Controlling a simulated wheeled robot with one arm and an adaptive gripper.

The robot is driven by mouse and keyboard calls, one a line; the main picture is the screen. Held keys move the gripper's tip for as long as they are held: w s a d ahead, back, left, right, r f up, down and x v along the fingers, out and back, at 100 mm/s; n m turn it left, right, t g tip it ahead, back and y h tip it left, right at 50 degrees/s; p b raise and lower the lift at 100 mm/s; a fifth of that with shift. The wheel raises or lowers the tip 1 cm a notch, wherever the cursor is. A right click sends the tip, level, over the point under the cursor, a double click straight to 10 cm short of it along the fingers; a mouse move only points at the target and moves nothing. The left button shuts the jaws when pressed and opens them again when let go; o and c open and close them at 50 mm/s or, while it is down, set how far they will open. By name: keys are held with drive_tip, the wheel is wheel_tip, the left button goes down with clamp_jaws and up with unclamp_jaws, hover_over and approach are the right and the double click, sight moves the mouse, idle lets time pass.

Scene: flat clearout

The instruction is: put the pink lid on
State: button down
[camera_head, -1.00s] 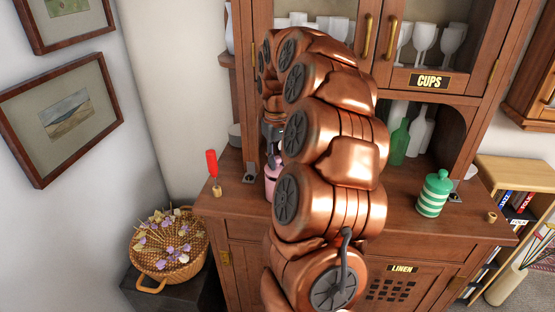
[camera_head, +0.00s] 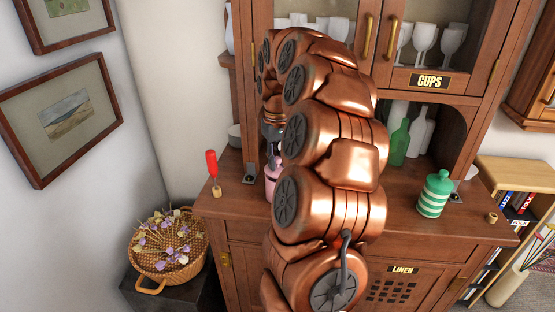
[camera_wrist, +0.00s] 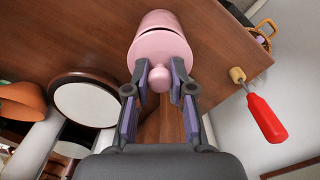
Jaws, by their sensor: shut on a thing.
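The pink lid (camera_wrist: 158,52) has a round knob and shows in the wrist view, at the end of a pink jar (camera_wrist: 160,18). A thin dark line runs between lid and jar; I cannot tell whether the lid is fully seated. My gripper (camera_wrist: 160,82) is shut on the lid's knob, one finger on each side. In the head view the pink jar (camera_head: 271,188) stands on the cabinet counter, mostly hidden behind my copper arm. My gripper (camera_head: 272,158) is above it and partly hidden there.
A red-handled item (camera_head: 211,165) with a cork-coloured base stands left on the counter (camera_head: 235,205). A plain green bottle (camera_head: 399,145) stands in the niche. A wicker basket (camera_head: 160,262) is at lower left.

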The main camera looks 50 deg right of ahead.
drive_tip(key=shift+f+b, duration=0.5)
drive_tip(key=shift+f, duration=0.4)
drive_tip(key=c, duration=0.9)
unclamp_jaws()
drive_tip(key=shift+r, duration=0.15)
drive_tip(key=shift+r, duration=5.9)
drive_tip(key=shift+a, duration=0.1)
